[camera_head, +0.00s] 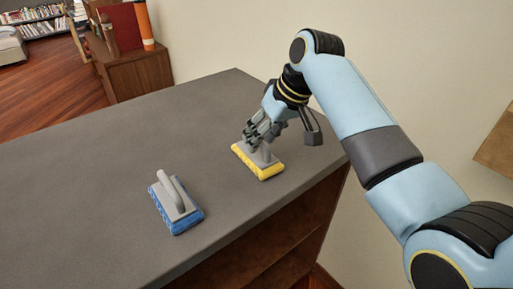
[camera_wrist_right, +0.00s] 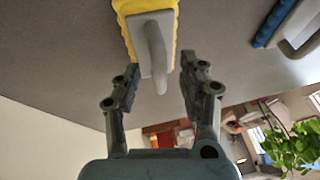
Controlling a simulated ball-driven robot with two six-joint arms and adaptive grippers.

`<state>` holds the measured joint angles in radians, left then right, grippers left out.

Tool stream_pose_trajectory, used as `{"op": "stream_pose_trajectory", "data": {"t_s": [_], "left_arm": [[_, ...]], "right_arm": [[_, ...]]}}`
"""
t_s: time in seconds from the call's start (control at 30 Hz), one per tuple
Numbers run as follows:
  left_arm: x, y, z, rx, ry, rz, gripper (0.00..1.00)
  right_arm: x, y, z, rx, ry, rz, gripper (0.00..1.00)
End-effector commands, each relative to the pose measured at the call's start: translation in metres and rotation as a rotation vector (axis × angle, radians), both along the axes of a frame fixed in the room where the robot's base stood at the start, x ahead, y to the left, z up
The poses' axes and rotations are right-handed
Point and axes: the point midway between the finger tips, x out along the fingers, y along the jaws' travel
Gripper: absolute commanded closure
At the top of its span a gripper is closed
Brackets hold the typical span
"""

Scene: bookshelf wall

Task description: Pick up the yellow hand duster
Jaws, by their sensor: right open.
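The yellow hand duster (camera_head: 262,163) lies flat on the grey counter top near its right end, with a grey back plate and handle. My right gripper (camera_head: 253,137) is over it, and its fingers partly hide the handle in the head view. In the right wrist view the yellow duster (camera_wrist_right: 147,35) is ahead, its grey handle pointing in between the two fingertips. The right gripper (camera_wrist_right: 160,75) is open, one finger on each side of the handle with gaps showing. My left gripper is not in view.
A blue hand duster (camera_head: 176,203) lies on the counter (camera_head: 110,180) to the left of the yellow one; it also shows in the wrist view (camera_wrist_right: 275,25). The counter between them is clear. The wall stands close behind the counter's right end.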

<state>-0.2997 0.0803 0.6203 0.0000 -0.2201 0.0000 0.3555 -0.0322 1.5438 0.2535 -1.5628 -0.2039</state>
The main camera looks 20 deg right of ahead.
Motion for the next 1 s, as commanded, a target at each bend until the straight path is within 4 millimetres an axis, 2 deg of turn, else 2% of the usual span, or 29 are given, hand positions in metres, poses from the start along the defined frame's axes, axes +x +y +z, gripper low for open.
{"op": "stream_pose_trajectory", "data": {"t_s": [0.13,0.4,0.73,1.0], "left_arm": [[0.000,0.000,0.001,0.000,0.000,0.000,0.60],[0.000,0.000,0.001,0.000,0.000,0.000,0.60],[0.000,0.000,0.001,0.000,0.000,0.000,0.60],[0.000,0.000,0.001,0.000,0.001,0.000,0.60]], "right_arm": [[0.006,0.005,-0.017,0.001,0.001,0.000,0.58],[0.007,0.006,-0.021,0.000,-0.001,0.000,0.58],[0.007,0.006,-0.021,0.001,-0.001,-0.001,1.00],[0.007,0.006,-0.021,0.001,-0.001,-0.001,1.00]]}}
